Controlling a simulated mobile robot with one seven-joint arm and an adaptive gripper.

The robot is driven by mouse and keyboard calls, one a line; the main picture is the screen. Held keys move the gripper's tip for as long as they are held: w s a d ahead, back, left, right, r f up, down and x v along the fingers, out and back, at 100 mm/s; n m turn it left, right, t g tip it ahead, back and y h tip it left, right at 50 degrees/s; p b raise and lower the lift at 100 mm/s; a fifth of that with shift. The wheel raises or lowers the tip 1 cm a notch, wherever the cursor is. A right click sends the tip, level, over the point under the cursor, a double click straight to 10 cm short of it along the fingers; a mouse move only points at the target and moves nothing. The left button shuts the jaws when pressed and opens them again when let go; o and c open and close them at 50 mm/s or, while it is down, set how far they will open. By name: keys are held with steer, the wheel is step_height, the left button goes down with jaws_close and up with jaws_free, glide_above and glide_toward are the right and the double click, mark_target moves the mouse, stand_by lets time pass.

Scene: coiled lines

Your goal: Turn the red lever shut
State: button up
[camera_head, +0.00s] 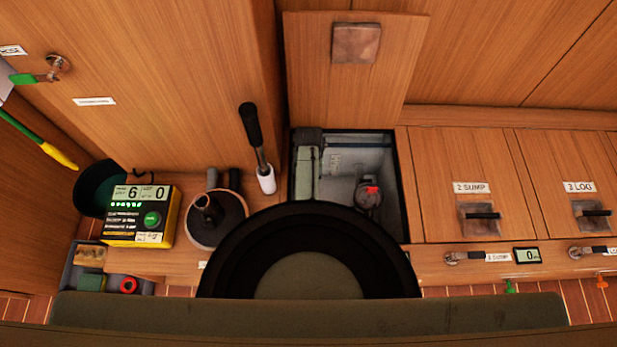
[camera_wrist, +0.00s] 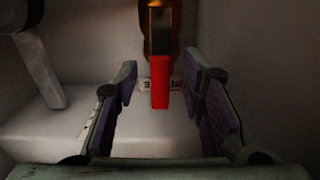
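The red lever (camera_wrist: 160,82) shows in the wrist view, its red grip pointing down the picture from a dark metal shank and a brass-coloured body. My gripper (camera_wrist: 161,92) is open, with one purple-padded finger on each side of the lever. Gaps show between the lever and both pads; how deep it lies between them I cannot tell. In the head view a small red part (camera_head: 372,190) shows on a grey fitting inside the open compartment (camera_head: 400,185). My fingers cannot be made out there.
Pale compartment walls and a grey pipe (camera_wrist: 40,70) stand close by in the wrist view. A raised wooden lid (camera_head: 345,85) is behind the opening. A black-handled lever (camera_head: 253,130), a yellow meter (camera_head: 140,215) and a round fitting (camera_head: 217,220) are to the left.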

jaws_close()
stand_by(0.5)
stand_by(0.4)
